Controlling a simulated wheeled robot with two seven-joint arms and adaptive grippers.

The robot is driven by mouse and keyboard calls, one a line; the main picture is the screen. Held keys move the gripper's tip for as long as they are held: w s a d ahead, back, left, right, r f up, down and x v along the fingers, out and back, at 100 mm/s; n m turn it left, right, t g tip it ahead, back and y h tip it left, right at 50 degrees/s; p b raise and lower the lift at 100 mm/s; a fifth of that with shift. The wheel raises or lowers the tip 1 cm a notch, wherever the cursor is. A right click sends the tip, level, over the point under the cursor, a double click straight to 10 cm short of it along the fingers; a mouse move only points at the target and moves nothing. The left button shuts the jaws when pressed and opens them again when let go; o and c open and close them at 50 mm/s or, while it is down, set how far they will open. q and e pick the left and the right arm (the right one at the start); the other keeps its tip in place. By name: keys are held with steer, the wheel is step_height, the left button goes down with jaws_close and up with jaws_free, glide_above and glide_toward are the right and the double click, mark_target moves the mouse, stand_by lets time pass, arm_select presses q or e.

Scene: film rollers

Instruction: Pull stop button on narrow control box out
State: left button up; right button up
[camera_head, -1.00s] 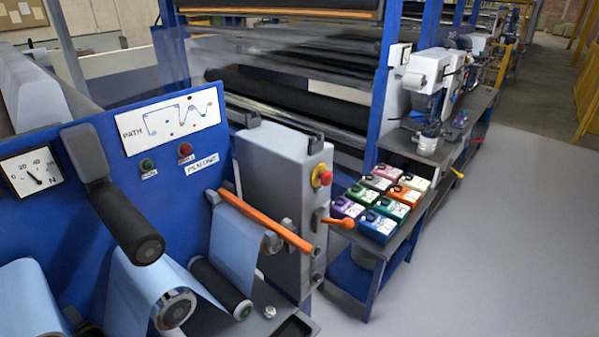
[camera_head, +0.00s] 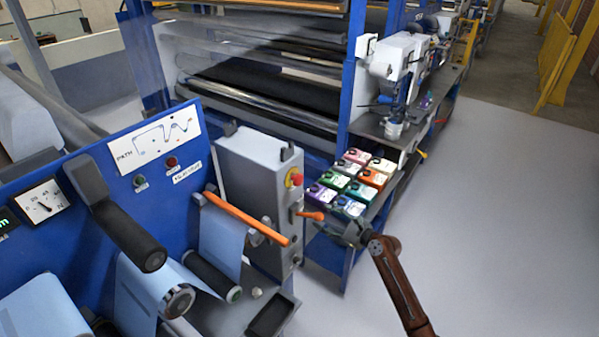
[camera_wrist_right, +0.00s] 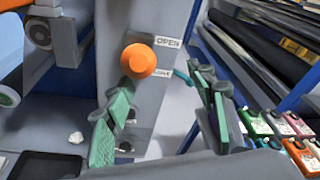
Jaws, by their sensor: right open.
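The narrow control box (camera_head: 250,190) is a tall grey box standing at the right end of the blue panel. Its stop button (camera_head: 294,180) is red on a yellow collar, high on the box's right-hand face. Below it is an orange-knobbed lever (camera_head: 312,215); its round knob also shows in the right wrist view (camera_wrist_right: 138,61), beside an "OPEN" label. My right gripper (camera_head: 340,231) is open, right of the box and below the button. Its green-padded fingers (camera_wrist_right: 168,90) stand apart with nothing held between them. The stop button is not visible in the wrist view.
A blue bench with several coloured boxes (camera_head: 352,184) stands right of the control box, close behind my right gripper. An orange bar (camera_head: 246,218) and film rollers (camera_head: 212,276) are to the left. Open grey floor (camera_head: 500,220) lies to the right.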

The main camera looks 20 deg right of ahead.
mark_target(301, 181)
steer(key=a+r+m+y+p, duration=0.1)
steer(key=a+r+m+y, duration=0.2)
steer(key=r, duration=1.2)
steer(key=shift+n, duration=0.7)
steer(key=x, duration=0.7)
steer(key=shift+p, duration=0.4)
steer(key=shift+w+a+f, duration=0.1)
steer(key=shift+w+a, duration=0.35)
steer(key=shift+w, duration=0.1)
steer(key=shift+c, duration=0.2)
jaws_close()
